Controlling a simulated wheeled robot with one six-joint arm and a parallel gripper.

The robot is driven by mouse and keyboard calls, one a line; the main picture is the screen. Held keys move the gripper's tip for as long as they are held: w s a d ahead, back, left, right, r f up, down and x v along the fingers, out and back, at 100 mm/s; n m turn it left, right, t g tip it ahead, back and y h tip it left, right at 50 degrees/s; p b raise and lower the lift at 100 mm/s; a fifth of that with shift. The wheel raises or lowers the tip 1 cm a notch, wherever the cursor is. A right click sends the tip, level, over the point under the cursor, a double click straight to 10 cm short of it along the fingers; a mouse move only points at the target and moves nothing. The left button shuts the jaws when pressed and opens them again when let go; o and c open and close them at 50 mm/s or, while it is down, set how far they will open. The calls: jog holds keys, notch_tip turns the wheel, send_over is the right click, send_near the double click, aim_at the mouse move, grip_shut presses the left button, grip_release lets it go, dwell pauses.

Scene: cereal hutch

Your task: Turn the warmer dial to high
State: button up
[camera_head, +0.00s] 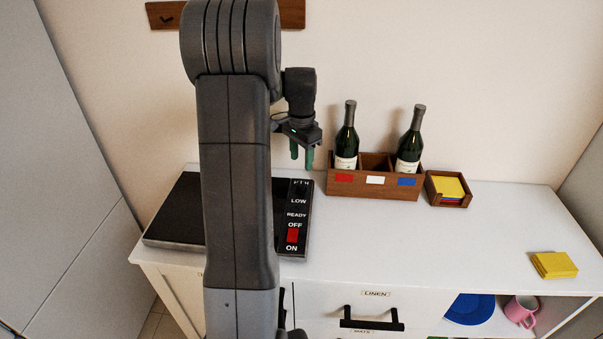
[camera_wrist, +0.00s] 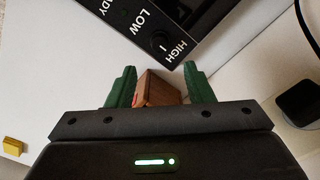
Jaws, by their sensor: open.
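The warmer (camera_head: 175,220) is a flat black plate on the white cabinet top, partly hidden behind my arm. Its control strip carries the words LOW, READY, OFF and ON and a red switch (camera_head: 292,236). In the wrist view, the dark round dial (camera_wrist: 160,39) sits at the end of the strip between LOW and HIGH, with a short white mark; its exact setting is hard to tell. My gripper (camera_head: 302,158) is open and empty, its green fingers pointing down above the far end of the strip. In the wrist view, the fingers (camera_wrist: 159,82) stand apart, not touching the dial.
A wooden rack (camera_head: 375,189) with two dark bottles stands right of the warmer. A wooden holder (camera_head: 435,196) with yellow squares is beside it. A yellow stack (camera_head: 553,265) lies at the right. The middle of the top is clear. Below are a drawer handle (camera_head: 371,322) and pink mug (camera_head: 521,310).

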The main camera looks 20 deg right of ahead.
notch_tip(320, 180, up, 5)
send_over(301, 184)
jog(key=shift+d, duration=0.1)
dwell(0.3)
notch_tip(301, 184, down, 14)
jog(key=shift+r+p, duration=0.1)
jog(key=shift+p, duration=0.2)
dwell(0.5)
